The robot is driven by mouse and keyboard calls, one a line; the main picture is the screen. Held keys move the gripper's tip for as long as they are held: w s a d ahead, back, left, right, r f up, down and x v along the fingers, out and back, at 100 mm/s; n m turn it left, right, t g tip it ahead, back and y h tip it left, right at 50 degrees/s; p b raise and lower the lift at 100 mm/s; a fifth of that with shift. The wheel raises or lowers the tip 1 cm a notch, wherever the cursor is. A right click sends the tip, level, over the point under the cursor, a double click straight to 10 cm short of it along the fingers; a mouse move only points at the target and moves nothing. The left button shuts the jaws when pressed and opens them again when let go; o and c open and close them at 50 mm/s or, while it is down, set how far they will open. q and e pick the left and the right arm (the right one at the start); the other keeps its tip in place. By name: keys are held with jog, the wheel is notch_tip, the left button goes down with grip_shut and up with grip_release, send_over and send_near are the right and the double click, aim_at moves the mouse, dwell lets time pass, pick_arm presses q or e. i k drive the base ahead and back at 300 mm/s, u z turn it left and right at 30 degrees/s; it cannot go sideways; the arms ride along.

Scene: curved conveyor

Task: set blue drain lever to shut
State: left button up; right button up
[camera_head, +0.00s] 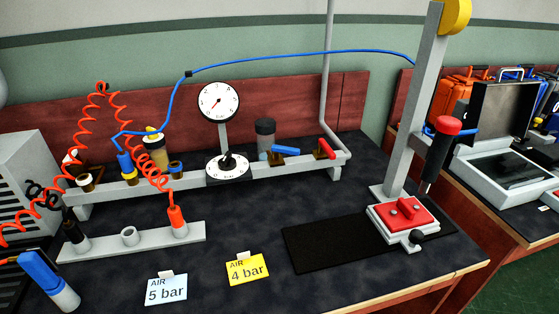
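The blue drain lever (286,150) is on a small brown valve body (277,159) on the grey rail at the back of the bench. The lever lies roughly along the rail, its free end toward the right. I cannot tell from this alone whether the valve is open or shut. A red lever (327,149) sits on another brown valve (320,155) to its right, slanting across the rail. Neither of my grippers shows in the head view.
Left of the levers stand a grey filter bowl (265,138), a round gauge (218,101) and a dial knob (228,162). Red coiled hoses (141,150) crowd the left. A press with a black handle (435,165) stands right. A black mat (325,245) lies in front.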

aim_at(276, 149)
jog(key=k, duration=1)
jog(key=z, duration=0.75)
jog(key=i, duration=1.55)
jog(key=u, duration=0.2)
